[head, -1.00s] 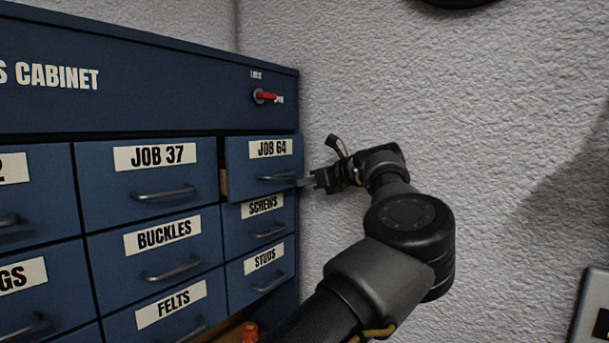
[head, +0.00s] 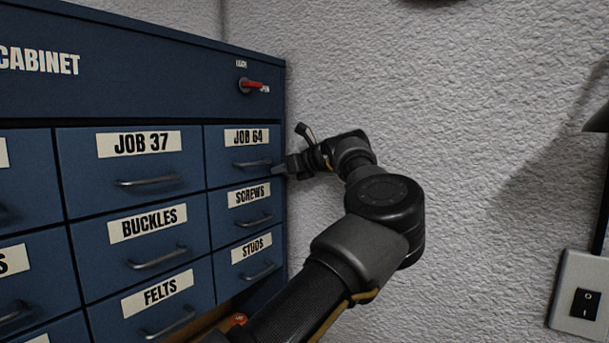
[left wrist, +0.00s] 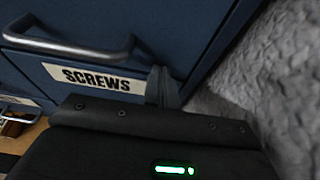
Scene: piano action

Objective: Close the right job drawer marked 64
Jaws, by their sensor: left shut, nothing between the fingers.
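The JOB 64 drawer (head: 222,168) is at the right end of the cabinet's top drawer row. Its front looks flush with the neighbouring drawers in the head view, with no gap showing at its left side. Its metal handle (head: 252,163) is below its label, and a handle (left wrist: 75,47) also shows above the SCREWS label in the left wrist view. My left gripper (head: 281,170) is shut and empty, its tips at the lower right edge of the JOB 64 front. The closed fingers (left wrist: 162,88) show beside the SCREWS label. Exact contact is hard to tell. My right gripper is out of view.
The JOB 37 drawer (head: 78,170) is to the left; the SCREWS drawer (head: 222,222) is below. A red lever (head: 253,86) above points toward OPEN. A textured wall (head: 450,100) stands close to the right. A switch plate (head: 566,308) is at lower right.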

